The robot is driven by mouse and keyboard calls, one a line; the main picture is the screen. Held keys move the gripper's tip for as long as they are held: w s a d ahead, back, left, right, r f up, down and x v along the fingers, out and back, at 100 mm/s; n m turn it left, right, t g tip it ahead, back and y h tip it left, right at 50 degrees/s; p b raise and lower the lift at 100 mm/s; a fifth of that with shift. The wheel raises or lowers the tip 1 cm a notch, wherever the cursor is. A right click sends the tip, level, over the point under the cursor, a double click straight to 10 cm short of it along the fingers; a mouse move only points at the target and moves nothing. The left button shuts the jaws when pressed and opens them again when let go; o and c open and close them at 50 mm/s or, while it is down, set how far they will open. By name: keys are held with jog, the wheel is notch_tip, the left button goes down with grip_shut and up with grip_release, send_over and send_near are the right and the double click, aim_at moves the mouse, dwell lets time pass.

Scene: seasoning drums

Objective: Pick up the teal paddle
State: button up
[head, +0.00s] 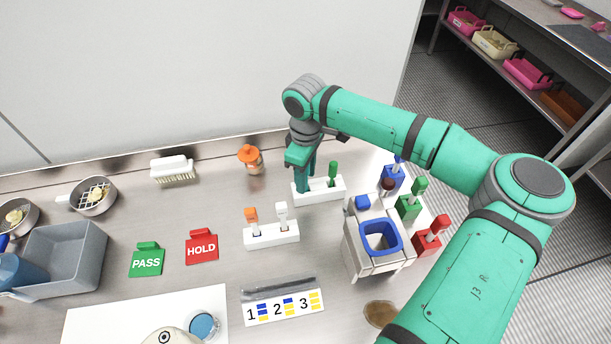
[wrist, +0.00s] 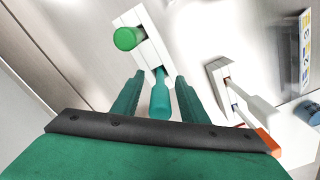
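The teal paddle (wrist: 160,97) stands in a slot of a white two-slot rack (wrist: 150,45), beside a green paddle (wrist: 128,38). In the wrist view my gripper (wrist: 160,76) is open, with one finger on each side of the teal paddle and a visible gap on both sides. In the head view my gripper (head: 305,176) points down at the left part of the white rack (head: 324,194). There it hides most or all of the teal paddle. The green paddle (head: 333,171) stands just to its right.
A second white rack (head: 272,236) holds an orange and a white paddle in front. A bin with a blue rim (head: 380,237) and blue, green and red paddles stand to the right. An orange-capped shaker (head: 250,158) is behind left. HOLD (head: 202,248) and PASS (head: 146,262) cards lie left.

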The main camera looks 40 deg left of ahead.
jog(key=shift+c, duration=0.4)
grip_shut()
jog(key=shift+r, duration=0.1)
